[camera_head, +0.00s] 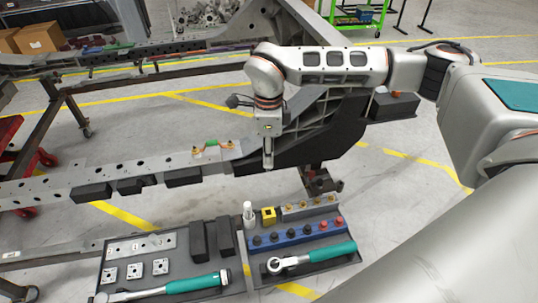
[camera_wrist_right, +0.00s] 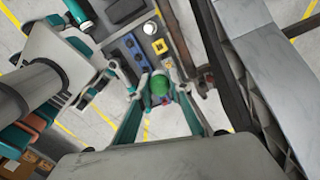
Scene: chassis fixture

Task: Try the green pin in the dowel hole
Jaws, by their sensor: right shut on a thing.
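In the right wrist view, my right gripper (camera_wrist_right: 163,90) is shut on the green pin (camera_wrist_right: 160,86), which shows as a round green head between the fingertips. The pin cannot be made out in the head view. The rail's top plate has several dark holes (camera_head: 127,165); which one is the dowel hole I cannot tell. My left gripper is not in view.
A tray (camera_head: 110,250) with plates and dark blocks stands below. Beside it are a blue socket rack (camera_head: 295,233), a teal-handled ratchet (camera_head: 330,251), a yellow block (camera_head: 268,215) and a white cylinder (camera_head: 248,211). A dark bracket (camera_head: 325,130) rises right of the gripper.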

